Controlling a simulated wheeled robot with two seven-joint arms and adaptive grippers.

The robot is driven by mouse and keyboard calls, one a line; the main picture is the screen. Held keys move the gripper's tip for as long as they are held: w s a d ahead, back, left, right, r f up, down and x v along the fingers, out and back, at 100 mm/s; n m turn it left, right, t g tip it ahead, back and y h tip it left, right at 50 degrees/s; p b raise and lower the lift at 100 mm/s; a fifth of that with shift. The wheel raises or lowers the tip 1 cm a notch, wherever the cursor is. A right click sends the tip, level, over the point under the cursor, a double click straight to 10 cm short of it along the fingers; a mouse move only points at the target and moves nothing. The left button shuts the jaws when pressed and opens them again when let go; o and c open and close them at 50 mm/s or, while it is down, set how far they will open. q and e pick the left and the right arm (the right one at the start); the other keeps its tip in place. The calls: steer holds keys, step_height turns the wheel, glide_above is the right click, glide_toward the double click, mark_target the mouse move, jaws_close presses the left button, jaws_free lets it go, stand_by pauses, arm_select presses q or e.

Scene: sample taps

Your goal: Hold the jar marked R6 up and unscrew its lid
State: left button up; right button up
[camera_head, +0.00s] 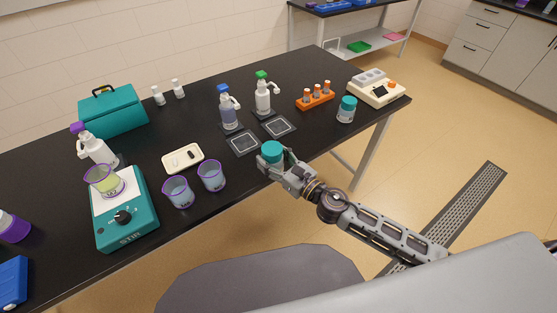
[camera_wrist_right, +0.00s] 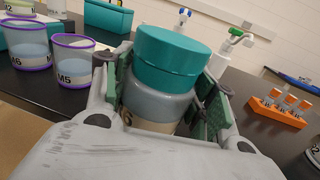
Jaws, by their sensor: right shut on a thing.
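A jar with a teal screw lid (camera_head: 272,151) is in my right gripper (camera_head: 274,164) at the table's front edge. In the right wrist view, the jar (camera_wrist_right: 155,103) stands between the green-padded fingers of the right gripper (camera_wrist_right: 168,108), which is shut on its body. Its lid (camera_wrist_right: 172,58) is on and sits above the fingers. A label on the jar is mostly hidden; only a "6" shows at its edge. I cannot tell how far the jar is above the tabletop. My left gripper is not in view.
A second teal-lidded jar (camera_head: 346,109) stands at the table's right, near an orange vial rack (camera_head: 315,101) and a cream device (camera_head: 377,88). Pump bottles stand behind two dark square pads (camera_head: 243,142). Two purple-rimmed beakers (camera_head: 211,176) stand left of the gripper.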

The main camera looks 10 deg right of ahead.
mark_target(270, 160)
steer(key=shift+w+a+r+n+g+y, duration=0.1)
steer(key=shift+a+r+n+g+y, duration=0.4)
steer(key=shift+a, duration=0.3)
steer(key=shift+w+a+r+n+g+y, duration=0.1)
steer(key=shift+a+r+n+g+y, duration=0.15)
steer(key=shift+a+r+y, duration=0.4)
steer(key=shift+s+a, duration=0.1)
